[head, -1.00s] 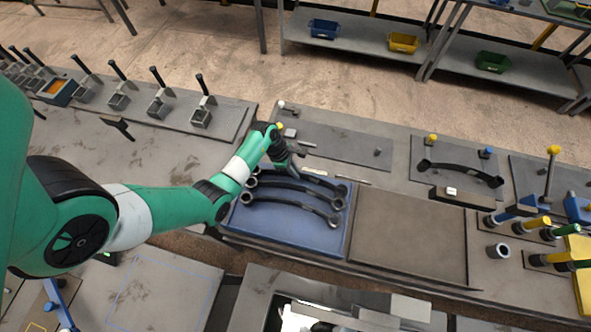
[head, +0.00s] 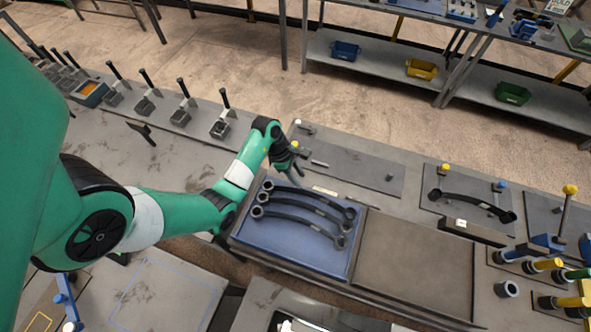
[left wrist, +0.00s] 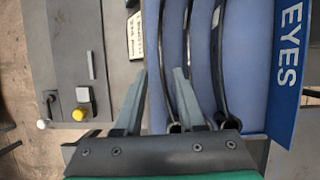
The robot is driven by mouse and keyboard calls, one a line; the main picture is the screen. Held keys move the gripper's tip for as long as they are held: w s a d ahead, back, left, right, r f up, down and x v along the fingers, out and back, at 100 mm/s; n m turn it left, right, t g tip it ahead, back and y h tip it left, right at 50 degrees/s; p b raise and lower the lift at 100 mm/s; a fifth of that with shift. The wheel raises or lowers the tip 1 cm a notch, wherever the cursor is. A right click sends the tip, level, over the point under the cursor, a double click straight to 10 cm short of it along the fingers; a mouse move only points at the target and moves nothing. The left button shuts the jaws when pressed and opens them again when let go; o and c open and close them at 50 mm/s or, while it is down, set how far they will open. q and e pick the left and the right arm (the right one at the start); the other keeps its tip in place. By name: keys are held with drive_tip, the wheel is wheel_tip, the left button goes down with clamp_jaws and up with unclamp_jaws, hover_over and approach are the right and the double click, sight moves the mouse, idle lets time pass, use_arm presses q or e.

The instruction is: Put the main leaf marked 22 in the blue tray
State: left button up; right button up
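The blue tray (head: 290,258) lies in the middle of the head view with three dark, curved leaves in it, each with ring-shaped ends. The farthest leaf (head: 310,200), the middle leaf (head: 300,211) and the nearest leaf (head: 298,226) lie side by side. No number is readable on them. The left wrist view shows the leaves and the tray's wall (left wrist: 288,75) lettered "EYES". My left gripper (head: 296,178) is at the tray's far-left edge, beside the farthest leaf. In the wrist view its fingers (left wrist: 158,100) are apart and look empty. My right gripper is not in view.
A bare dark panel (head: 415,275) adjoins the tray on the right. Another curved leaf (head: 475,203) rests on a fixture plate behind it. A yellow knob (left wrist: 80,115) stands near my left gripper. Posts and coloured cylinders stand at far right.

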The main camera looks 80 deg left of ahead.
use_arm(q)
drive_tip(key=v, duration=0.2)
drive_tip(key=shift+s+a+r, duration=0.1)
drive_tip(key=shift+r, duration=0.3)
